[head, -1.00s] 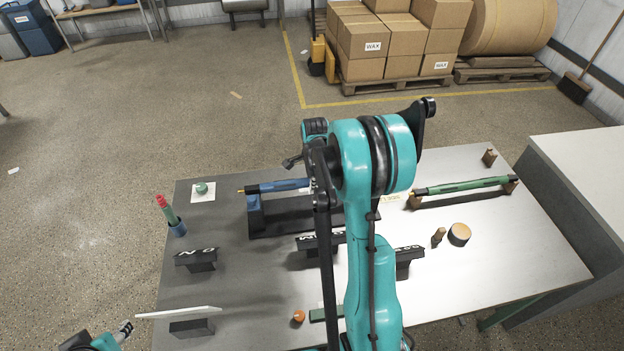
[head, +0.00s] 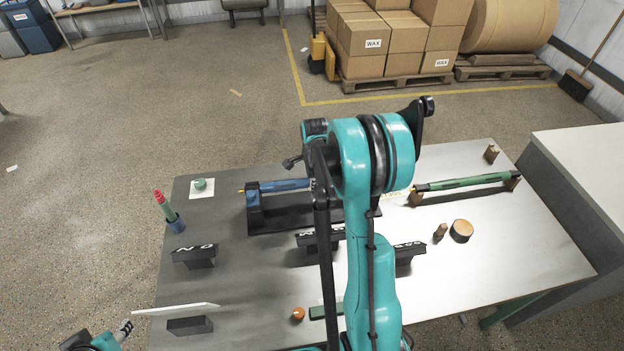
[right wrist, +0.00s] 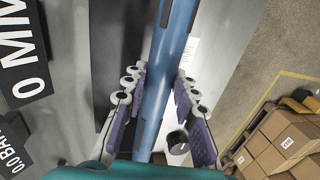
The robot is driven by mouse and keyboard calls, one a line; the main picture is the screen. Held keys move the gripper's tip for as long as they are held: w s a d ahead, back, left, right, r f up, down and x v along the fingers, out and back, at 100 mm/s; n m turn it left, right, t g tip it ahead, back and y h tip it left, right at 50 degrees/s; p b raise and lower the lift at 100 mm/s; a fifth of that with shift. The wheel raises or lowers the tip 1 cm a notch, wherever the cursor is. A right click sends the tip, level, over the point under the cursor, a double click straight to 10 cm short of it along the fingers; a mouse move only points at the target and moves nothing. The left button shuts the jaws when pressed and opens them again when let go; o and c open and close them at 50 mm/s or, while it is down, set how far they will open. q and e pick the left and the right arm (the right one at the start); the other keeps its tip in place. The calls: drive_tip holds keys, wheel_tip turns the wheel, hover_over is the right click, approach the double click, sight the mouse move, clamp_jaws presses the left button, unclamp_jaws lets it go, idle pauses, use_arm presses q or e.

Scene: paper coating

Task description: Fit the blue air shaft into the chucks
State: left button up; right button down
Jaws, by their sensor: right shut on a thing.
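The blue air shaft (head: 285,185) lies level along the dark chuck stand (head: 290,220). Its left end overlaps the blue chuck (head: 253,198) at the stand's left; I cannot tell whether it is fully seated. The shaft's right end and any chuck there are hidden behind my right arm. In the right wrist view, my right gripper (right wrist: 158,80) is shut around the blue shaft (right wrist: 165,65), its purple pads on both sides. My left gripper (head: 125,328) shows only partly at the lower left edge, away from the shaft; its jaws are unclear.
A green shaft (head: 465,183) rests on wooden supports at the right. Black label blocks (head: 195,254) stand in front of the stand.

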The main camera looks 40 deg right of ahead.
drive_tip(key=c, duration=1.1)
unclamp_jaws()
drive_tip(key=r, duration=0.4)
drive_tip(key=s+r, duration=0.1)
drive_tip(key=r, duration=0.3)
drive_tip(key=s+a+r, duration=0.1)
drive_tip(key=r, duration=0.2)
drive_tip(key=shift+a+r, duration=0.1)
drive_tip(key=shift+r, duration=0.3)
